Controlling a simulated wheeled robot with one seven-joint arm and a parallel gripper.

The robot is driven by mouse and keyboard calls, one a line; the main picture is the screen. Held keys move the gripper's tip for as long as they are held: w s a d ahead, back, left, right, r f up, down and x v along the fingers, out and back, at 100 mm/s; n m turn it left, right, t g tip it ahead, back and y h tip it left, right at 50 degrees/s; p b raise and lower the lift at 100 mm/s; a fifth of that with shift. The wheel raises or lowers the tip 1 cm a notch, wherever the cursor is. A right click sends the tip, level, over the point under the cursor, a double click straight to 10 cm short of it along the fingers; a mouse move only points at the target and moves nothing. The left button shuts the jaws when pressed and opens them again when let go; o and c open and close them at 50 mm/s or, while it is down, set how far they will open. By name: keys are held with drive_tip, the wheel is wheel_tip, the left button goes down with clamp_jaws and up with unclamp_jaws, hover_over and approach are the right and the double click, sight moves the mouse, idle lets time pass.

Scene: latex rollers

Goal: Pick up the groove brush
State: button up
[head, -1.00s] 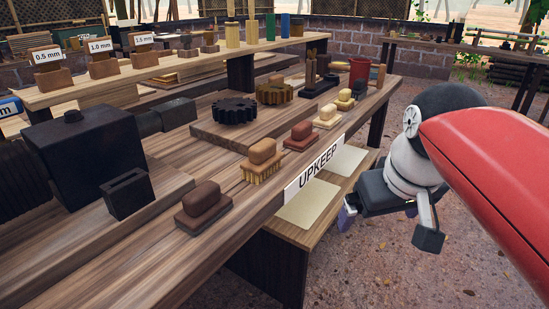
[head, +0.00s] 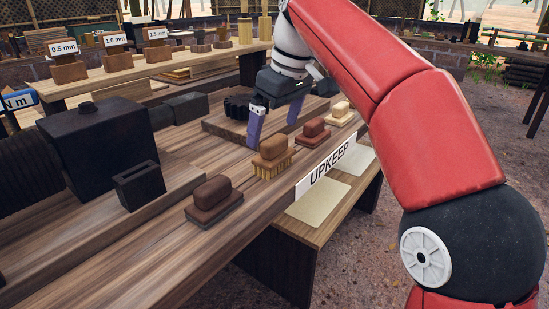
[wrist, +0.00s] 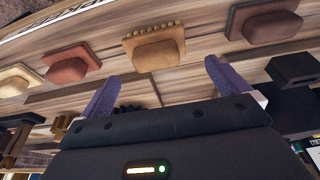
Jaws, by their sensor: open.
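No label tells which brush is the groove brush. A tan brush with a row of pale bristles (head: 273,155) stands near the bench's front edge, beside the UPKEEP sign. In the wrist view the tan brush (wrist: 154,47) lies ahead, between the lines of my two fingers. My gripper (head: 271,133) is open and empty, its purple fingers pointing down just behind and above this brush, apart from it. The gripper also shows in the wrist view (wrist: 160,72). A dark brown brush (head: 214,199) stands nearer, and a reddish brush (head: 314,131) and a cream brush (head: 341,112) farther along.
The UPKEEP sign (head: 326,165) hangs on the bench's front edge. A black slotted block (head: 138,186) and a large black machine (head: 99,142) stand at left. A dark gear (head: 237,106) lies on a board behind my gripper.

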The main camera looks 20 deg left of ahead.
sight(274, 138)
drive_tip(key=x, duration=0.2)
drive_tip(key=b+x, duration=0.1)
drive_tip(key=x, duration=0.3)
drive_tip(key=shift+d+b, duration=0.3)
drive_tip(key=shift+b, duration=0.05)
drive_tip(key=shift+w, duration=0.1)
drive_tip(key=c, duration=1)
drive_tip(key=shift+c, duration=0.2)
drive_tip(key=shift+r, duration=0.2)
